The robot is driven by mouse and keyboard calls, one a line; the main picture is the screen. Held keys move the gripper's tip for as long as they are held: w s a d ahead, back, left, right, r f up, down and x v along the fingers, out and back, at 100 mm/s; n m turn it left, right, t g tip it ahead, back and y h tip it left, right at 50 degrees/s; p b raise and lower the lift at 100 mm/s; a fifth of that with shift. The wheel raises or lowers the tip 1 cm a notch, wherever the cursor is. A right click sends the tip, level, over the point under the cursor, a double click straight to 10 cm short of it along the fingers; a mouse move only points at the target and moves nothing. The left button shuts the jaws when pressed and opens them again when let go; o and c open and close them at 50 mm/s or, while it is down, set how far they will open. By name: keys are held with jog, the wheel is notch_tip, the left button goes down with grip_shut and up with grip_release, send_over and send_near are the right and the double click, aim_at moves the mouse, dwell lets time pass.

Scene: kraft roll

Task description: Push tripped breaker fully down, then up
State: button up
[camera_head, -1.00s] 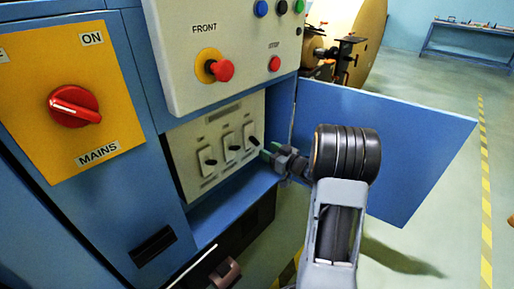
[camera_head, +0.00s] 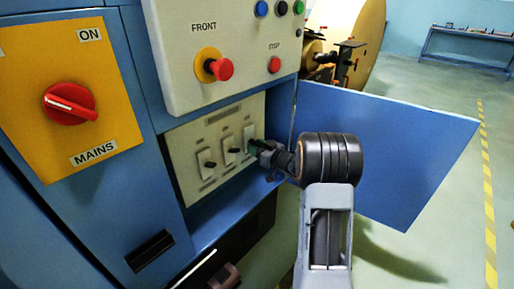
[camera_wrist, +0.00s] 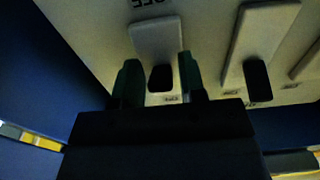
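The breaker panel (camera_head: 190,144) is a cream plate with three breakers in a row, each with a black lever. The left lever (camera_head: 209,164) and middle lever (camera_head: 234,150) are clear of my gripper. My gripper (camera_head: 257,146) is at the right breaker (camera_head: 248,131) and partly hides its lever. In the wrist view, my two dark green fingers (camera_wrist: 160,82) stand open on either side of one black lever (camera_wrist: 160,77), with narrow gaps beside it. A neighbouring lever (camera_wrist: 257,80) stands to the right there. I cannot tell which breaker is tripped.
An open blue door (camera_head: 390,140) stands right of the panel, behind my arm. Above is a control box with a red mushroom button (camera_head: 221,69) and a red stop button (camera_head: 274,65). A red mains switch (camera_head: 70,103) is at left. Open floor lies right.

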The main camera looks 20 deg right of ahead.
aim_at(254, 142)
grip_shut()
jog(key=r+g+p, duration=0.1)
jog(key=p, duration=0.2)
jog(key=shift+s+r+p, duration=0.1)
jog(key=shift+p, duration=0.25)
jog(key=r+g+h+p, duration=0.1)
jog(key=p, duration=0.6)
jog(key=shift+s+d+r+g, duration=0.1)
jog(key=shift+r+g, duration=0.1)
jog(key=shift+g, duration=0.2)
jog(key=g+p, duration=0.1)
jog(key=p, duration=0.3)
jog(key=r+g+h+p, duration=0.1)
jog(key=p, duration=0.4)
jog(key=shift+g, duration=0.3)
jog(key=g+p, duration=0.1)
jog(key=p, duration=0.3)
jog(key=g+h+p, duration=0.1)
jog(key=p, duration=0.3)
jog(key=shift+r, duration=0.25)
jog(key=g+p, duration=0.1)
jog(key=p, duration=0.3)
jog(key=shift+h+p, duration=0.3)
jog(key=shift+p, duration=0.1)
jog(key=shift+f+g+h+p, duration=0.25)
jog(key=shift+g+p, duration=0.25)
jog(key=shift+p, duration=0.95)
jog(key=shift+o, duration=1.2)
grip_release()
